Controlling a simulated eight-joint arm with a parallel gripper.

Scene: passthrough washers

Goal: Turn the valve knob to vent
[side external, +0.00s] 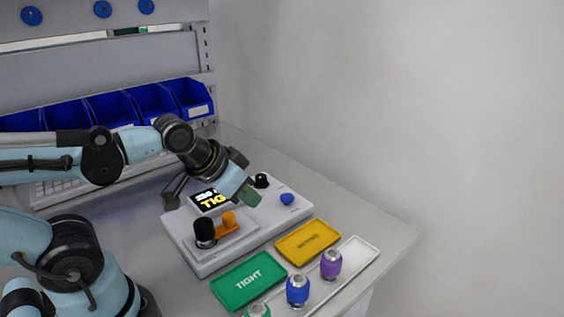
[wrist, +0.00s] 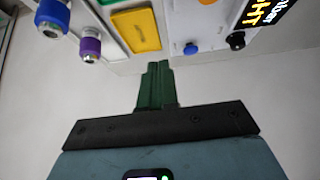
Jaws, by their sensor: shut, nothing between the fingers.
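A white instrument box (side external: 240,237) sits on the bench with a lit screen (side external: 208,200) showing partly hidden yellow letters. It carries a small black knob (side external: 262,181), a blue button or knob (side external: 287,198), an orange lever-like part (side external: 229,220) and a taller black-topped cylinder (side external: 205,233). I cannot tell which is the valve knob. My gripper (side external: 249,197) is above the box, left of the blue part, with green fingers. In the wrist view my gripper (wrist: 157,68) is shut and empty. The black knob (wrist: 236,40) and blue part (wrist: 190,48) lie beyond the fingertips, apart from them.
A green tray (side external: 248,282) marked TIGHT and a yellow tray (side external: 307,242) lie in front of the box. A white rack (side external: 357,252) holds purple (side external: 331,264), blue (side external: 297,289) and green (side external: 258,311) fittings. Blue bins (side external: 153,102) line the back. Bare bench lies at right.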

